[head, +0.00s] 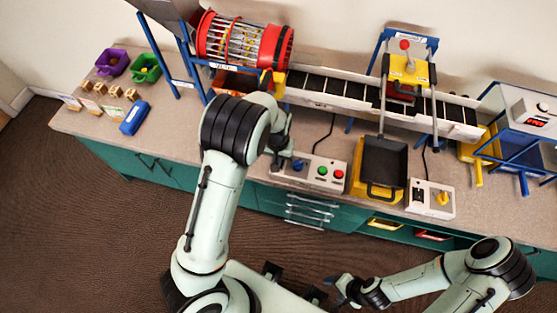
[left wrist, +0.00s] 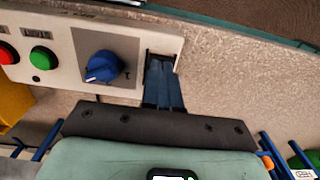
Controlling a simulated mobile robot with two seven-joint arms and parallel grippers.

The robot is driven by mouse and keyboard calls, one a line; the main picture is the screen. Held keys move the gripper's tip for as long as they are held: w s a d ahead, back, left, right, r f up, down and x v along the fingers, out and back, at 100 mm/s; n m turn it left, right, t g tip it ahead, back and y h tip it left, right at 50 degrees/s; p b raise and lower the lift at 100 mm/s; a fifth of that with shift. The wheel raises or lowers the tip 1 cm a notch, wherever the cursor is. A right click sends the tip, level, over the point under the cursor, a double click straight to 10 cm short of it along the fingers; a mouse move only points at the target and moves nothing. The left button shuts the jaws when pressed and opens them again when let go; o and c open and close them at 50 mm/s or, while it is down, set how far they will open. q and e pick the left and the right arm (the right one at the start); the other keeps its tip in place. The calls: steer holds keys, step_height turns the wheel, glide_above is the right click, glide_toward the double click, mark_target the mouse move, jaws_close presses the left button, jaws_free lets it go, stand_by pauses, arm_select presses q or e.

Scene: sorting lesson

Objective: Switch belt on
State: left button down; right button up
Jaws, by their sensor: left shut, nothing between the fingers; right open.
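A light control box (head: 310,172) stands at the counter's front edge, with a blue knob (head: 298,165), a green button (head: 322,170) and a red button (head: 338,174). In the left wrist view, the blue knob (left wrist: 102,67) lies left of my left gripper (left wrist: 162,72). This gripper is shut and empty, its fingertips at a dark switch recess (left wrist: 162,56) on the box's end; contact cannot be told. The fingers hide most of the recess. The belt (head: 340,88) runs behind the box. My right gripper (head: 340,290) is open and empty, low in front of the counter.
A black pan-like tray (head: 384,160) stands right of the box. A red drum (head: 245,42) stands at the back. Purple (head: 112,62) and green (head: 146,68) bins and a blue block (head: 135,117) are at left.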

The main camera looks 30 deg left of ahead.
arm_select(q)
steer(key=shift+f, duration=0.4)
arm_select(e)
steer(key=shift+s+f, duration=0.2)
steer(key=shift+f, duration=0.1)
arm_select(q)
steer(key=shift+w+r+p, duration=0.1)
steer(key=shift+r+p, duration=0.7)
steer(key=shift+r, duration=0.8)
steer(key=shift+r+p, duration=1.05)
steer(key=shift+r, duration=0.9)
arm_select(e)
steer(key=w+r, duration=0.4)
steer(key=r, duration=0.1)
steer(key=shift+w+r, duration=0.15)
steer(key=shift+w, duration=0.05)
arm_select(q)
steer(key=shift+f, duration=0.1)
arm_select(e)
steer(key=shift+s, duration=0.15)
